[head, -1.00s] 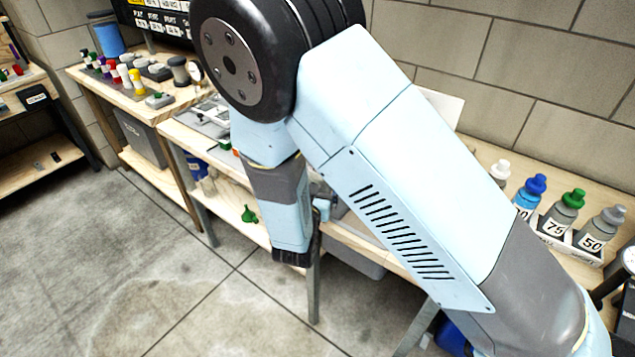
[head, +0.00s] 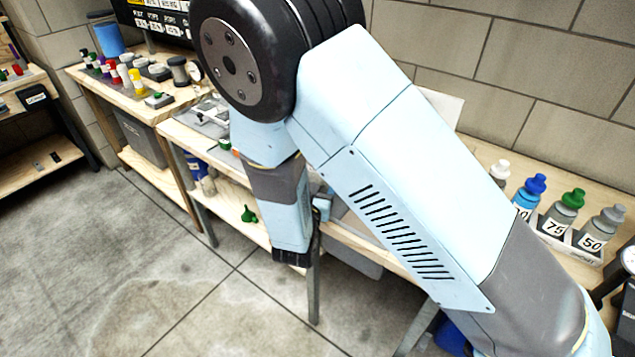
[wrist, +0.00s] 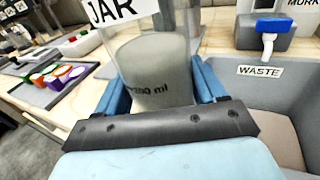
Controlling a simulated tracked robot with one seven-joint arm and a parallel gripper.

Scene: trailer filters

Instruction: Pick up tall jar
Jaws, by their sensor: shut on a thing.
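The jar's top is cut off by the frame edge. In the head view, my arm fills the middle and hides the jar and the fingertips.
A grey waste bin (wrist: 287,100) labelled "WASTE" is close on the right, with a blue-handled tap (wrist: 268,30) above it. A grey tray (wrist: 62,85) with coloured cups lies left. In the head view, several bottles (head: 565,205) stand at the bench's right.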

